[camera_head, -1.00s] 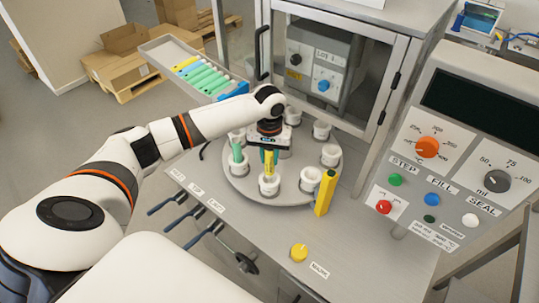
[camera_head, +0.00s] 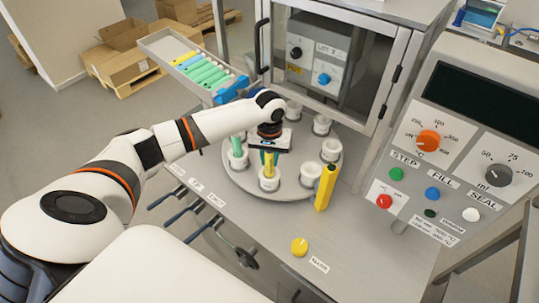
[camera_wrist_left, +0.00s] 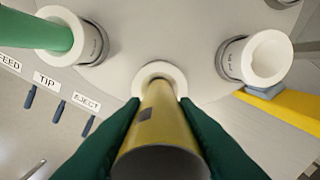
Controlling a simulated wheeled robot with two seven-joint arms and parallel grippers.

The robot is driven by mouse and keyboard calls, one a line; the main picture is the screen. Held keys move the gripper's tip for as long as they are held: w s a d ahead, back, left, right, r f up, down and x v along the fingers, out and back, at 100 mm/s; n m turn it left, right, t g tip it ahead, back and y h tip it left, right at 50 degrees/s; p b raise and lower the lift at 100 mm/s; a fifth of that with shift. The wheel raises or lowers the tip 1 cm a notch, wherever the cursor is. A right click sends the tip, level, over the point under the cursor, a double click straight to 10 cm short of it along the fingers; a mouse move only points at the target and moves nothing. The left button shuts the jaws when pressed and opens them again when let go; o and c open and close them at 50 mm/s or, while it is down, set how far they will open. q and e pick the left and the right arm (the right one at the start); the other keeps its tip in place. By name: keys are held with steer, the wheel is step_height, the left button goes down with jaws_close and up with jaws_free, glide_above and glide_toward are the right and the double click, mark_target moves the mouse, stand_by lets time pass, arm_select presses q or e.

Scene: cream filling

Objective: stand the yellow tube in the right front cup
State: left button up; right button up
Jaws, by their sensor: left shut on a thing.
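The yellow tube (camera_head: 269,170) is upright between the green fingers of my left gripper (camera_head: 269,158), which is shut on it. Its lower end meets the mouth of the white front cup (camera_head: 269,183) on the round turntable and appears to be inside it; the depth is hidden. In the left wrist view, the tube (camera_wrist_left: 160,125) lines up with that cup's rim (camera_wrist_left: 160,70), between the fingers. An empty white cup (camera_head: 310,175) stands to its right. My right gripper is out of view.
A cup to the left holds a green tube (camera_head: 237,147). More empty cups ring the turntable (camera_head: 290,192). A yellow block (camera_head: 325,188) stands by its right edge. A tray (camera_head: 158,47) with yellow, blue and green tubes is at the back left. A control panel (camera_head: 460,140) is at right.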

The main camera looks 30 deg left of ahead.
arm_select(q)
steer(key=shift+f, duration=0.5)
steer(key=o, duration=1)
step_height(320, 180, up, 11)
steer(key=b, duration=0.3)
steer(key=shift+f, duration=0.15)
steer(key=shift+r, duration=0.7)
